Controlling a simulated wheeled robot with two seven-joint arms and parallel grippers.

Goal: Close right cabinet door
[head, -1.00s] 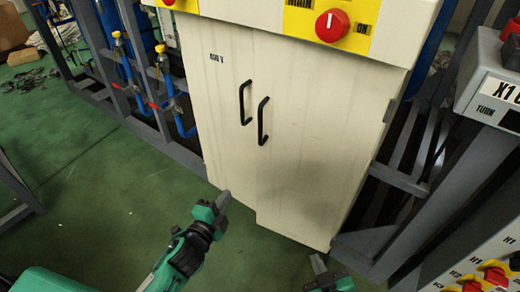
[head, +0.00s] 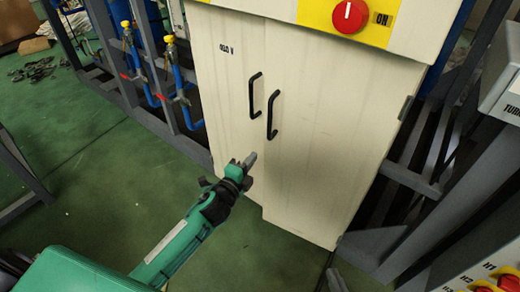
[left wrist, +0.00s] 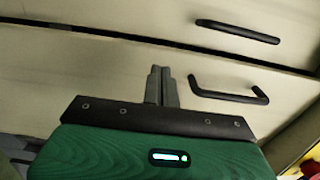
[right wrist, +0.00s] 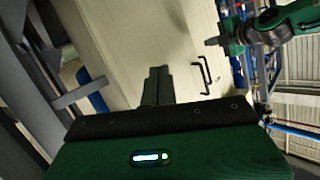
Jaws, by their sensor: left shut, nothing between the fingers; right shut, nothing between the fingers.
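The cream cabinet's right door (head: 325,135) stands slightly proud of the left door (head: 225,110), with a small step at their bottom edges. A dark gap between the doors shows in the left wrist view. The right door has a black handle (head: 272,115); the left door has another (head: 255,95). My left gripper (head: 251,159) is shut and empty, below the handles near the seam; whether it touches a door is unclear. My right gripper (head: 335,281) is shut and empty, low at the right door's bottom corner, partly cut off in the head view.
A red knob (head: 349,16) on a yellow plate sits above the doors. Grey frame bars (head: 410,180) stand right of the cabinet. Blue pipes with valves (head: 180,85) stand at its left. The green floor (head: 90,180) in front is mostly clear.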

